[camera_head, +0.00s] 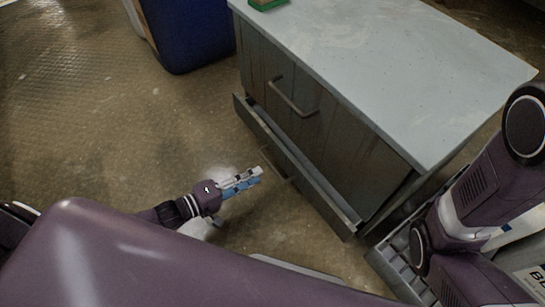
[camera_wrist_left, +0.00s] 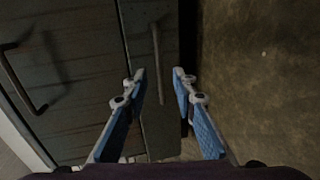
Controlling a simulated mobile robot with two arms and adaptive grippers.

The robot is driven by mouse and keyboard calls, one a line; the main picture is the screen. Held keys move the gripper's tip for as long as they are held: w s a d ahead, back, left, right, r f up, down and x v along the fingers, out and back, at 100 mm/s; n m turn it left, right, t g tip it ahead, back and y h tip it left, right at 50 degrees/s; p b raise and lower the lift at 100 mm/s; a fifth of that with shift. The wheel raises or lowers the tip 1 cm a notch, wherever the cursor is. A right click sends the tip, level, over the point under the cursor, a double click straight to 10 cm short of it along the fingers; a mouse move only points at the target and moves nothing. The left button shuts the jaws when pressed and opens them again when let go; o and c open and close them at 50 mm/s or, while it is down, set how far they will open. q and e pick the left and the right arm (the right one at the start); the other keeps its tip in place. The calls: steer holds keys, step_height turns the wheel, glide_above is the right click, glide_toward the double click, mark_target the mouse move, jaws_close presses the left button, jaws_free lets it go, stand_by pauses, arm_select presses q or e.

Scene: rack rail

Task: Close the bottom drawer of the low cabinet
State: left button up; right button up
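The low grey cabinet (camera_head: 335,150) stands right of centre in the head view, with a pale top. Its bottom drawer (camera_head: 300,168) sticks out from the front, leaving a narrow gap behind its front panel. The drawer's bar handle (camera_head: 272,163) shows partly, close to my left gripper (camera_head: 258,175). In the left wrist view, my left gripper (camera_wrist_left: 159,75) is open, with blue-padded fingers apart and nothing held. There the drawer front (camera_wrist_left: 150,60) and its handle (camera_wrist_left: 157,65) lie ahead, between and beyond the fingertips. I cannot tell whether they touch. My right gripper is out of view.
The upper drawer handle (camera_head: 292,98) juts from the cabinet front; that upper front looks shut. A blue bin (camera_head: 190,35) stands behind left, and a green object (camera_head: 266,4) sits on the cabinet top. Bare floor (camera_head: 120,130) lies left of the cabinet. My right arm is beside the cabinet's right end.

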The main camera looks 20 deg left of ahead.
mark_target(273, 166)
arm_select(q)
steer(key=b+x, duration=0.4)
steer(key=x, duration=0.2)
steer(key=shift+w+d+f, duration=0.2)
steer(key=shift+w, duration=0.15)
steer(key=shift+w+d+b, duration=0.3)
steer(key=shift+w+b, duration=0.1)
jaws_close()
